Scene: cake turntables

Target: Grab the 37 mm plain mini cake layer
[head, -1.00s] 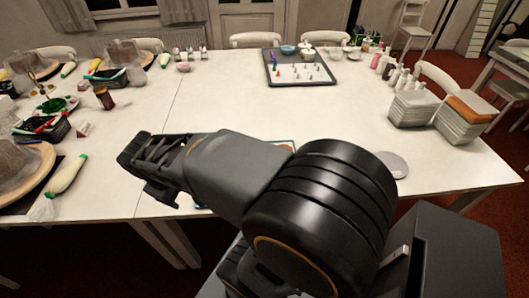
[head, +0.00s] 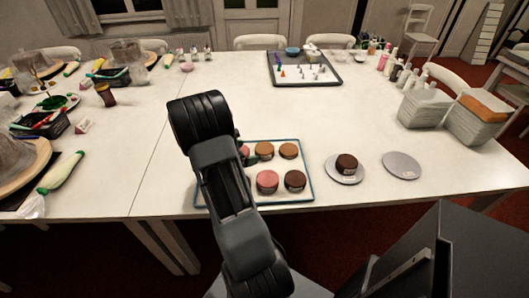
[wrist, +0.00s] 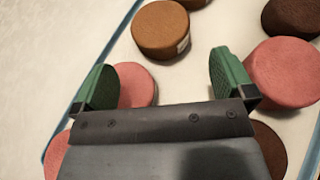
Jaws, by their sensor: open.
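Two tan-brown plain cake layers lie in the back row of a blue-rimmed tray: a left one (head: 264,150) and a right one (head: 288,150). The label is too small to read, so I cannot tell which is 37 mm. My gripper is open, with green fingers apart and nothing held. A pink layer (wrist: 135,84) sits beside the left finger, partly hidden by it.
The tray (head: 308,172) also holds pink (head: 267,181) and dark brown (head: 295,181) layers close together. To its right stand a grey turntable (head: 345,176) with a dark cake layer (head: 346,163) and an empty turntable (head: 402,165).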

